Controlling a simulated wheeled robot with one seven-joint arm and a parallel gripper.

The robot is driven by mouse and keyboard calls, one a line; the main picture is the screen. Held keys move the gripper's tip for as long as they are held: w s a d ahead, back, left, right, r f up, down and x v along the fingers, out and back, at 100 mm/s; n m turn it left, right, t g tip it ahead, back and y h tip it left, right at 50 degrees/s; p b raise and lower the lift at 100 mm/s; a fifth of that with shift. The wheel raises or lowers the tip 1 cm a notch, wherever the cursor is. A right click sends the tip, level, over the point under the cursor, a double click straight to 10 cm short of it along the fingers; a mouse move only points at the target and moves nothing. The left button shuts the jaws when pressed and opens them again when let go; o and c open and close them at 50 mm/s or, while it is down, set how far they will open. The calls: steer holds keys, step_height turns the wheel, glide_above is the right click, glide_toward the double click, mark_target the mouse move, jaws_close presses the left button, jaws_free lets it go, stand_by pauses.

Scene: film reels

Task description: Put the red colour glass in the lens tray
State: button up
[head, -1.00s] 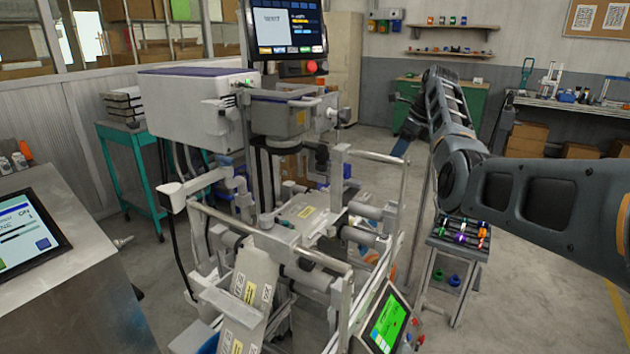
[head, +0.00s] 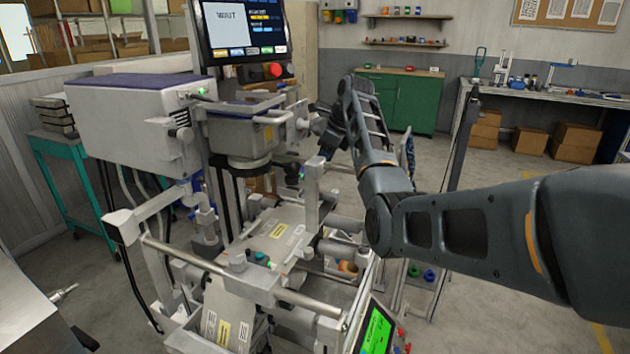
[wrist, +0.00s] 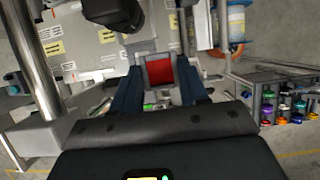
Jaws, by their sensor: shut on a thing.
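The red colour glass (wrist: 159,71) is a red square in a grey holder, seen in the wrist view. My gripper (wrist: 159,76) is shut on it, with one dark blue finger on each side. In the head view my gripper (head: 331,138) is beside the machine's lamp head, above the film path; the glass cannot be made out there. I cannot tell for sure which part is the lens tray. Pale machine plates with yellow labels (wrist: 83,47) lie beyond the glass in the wrist view.
The large grey machine (head: 135,110) has rails and posts close to my gripper. A rack of coloured pieces (wrist: 285,106) is at the right in the wrist view. A green-screen panel (head: 376,330) stands at the front. Open floor lies at the right.

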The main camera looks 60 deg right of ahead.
steer(key=a+f+p, duration=0.1)
steer(key=a+f, duration=0.2)
steer(key=f, duration=0.3)
steer(key=shift+w+a, duration=0.25)
steer(key=shift+w, duration=0.05)
steer(key=shift+f, duration=0.15)
steer(key=o, duration=1)
steer(key=shift+o, duration=0.2)
steer(key=v, duration=1.2)
